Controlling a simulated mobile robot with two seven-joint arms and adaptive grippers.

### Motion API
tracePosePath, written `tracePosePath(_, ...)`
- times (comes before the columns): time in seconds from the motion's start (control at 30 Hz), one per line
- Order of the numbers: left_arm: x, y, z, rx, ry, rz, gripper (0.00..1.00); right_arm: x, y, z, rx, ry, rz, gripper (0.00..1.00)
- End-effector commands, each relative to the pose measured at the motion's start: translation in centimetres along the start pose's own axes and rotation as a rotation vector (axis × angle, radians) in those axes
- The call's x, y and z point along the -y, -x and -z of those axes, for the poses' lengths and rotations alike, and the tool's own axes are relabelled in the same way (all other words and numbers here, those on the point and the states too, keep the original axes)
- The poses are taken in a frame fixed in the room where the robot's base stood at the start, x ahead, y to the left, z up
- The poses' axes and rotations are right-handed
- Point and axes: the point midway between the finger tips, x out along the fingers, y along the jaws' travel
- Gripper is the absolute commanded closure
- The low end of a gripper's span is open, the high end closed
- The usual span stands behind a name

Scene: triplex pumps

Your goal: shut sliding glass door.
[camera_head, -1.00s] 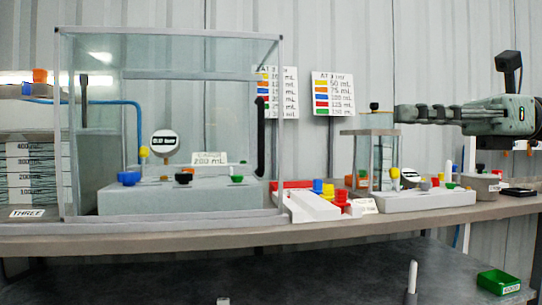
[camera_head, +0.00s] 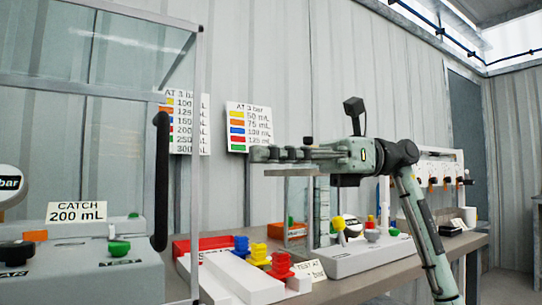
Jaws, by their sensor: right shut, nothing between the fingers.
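The glass enclosure (camera_head: 95,55) with its pale frame fills the left of the head view and is cut off by the picture's left edge. A black vertical handle (camera_head: 160,180) stands near its right side. I cannot tell from this view how far the sliding door is open. My right gripper (camera_head: 262,154) is shut and empty, pointing left, to the right of the handle and apart from it in the picture. My left gripper is not in view.
Inside the enclosure is a grey pump unit (camera_head: 95,280) with a "CATCH 200 mL" card (camera_head: 77,212). A tray with coloured pieces (camera_head: 240,275) and a second pump unit (camera_head: 360,256) stand on the bench to the right. A colour chart (camera_head: 249,128) hangs on the wall.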

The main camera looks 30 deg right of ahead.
Motion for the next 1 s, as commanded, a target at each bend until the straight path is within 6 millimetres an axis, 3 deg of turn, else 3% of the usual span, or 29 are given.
tracePosePath(0.2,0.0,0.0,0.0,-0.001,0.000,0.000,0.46,-0.1,-5.0,0.0,0.001,0.002,-0.005,1.00)
tracePosePath(0.43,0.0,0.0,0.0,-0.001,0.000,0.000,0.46,-0.1,-8.6,0.0,0.001,0.001,-0.003,1.00)
tracePosePath(0.63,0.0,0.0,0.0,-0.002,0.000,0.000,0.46,0.0,-9.8,0.0,0.001,-0.001,-0.001,1.00)
tracePosePath(1.0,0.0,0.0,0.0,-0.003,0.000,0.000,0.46,0.0,-9.9,0.0,0.000,-0.001,0.000,1.00)
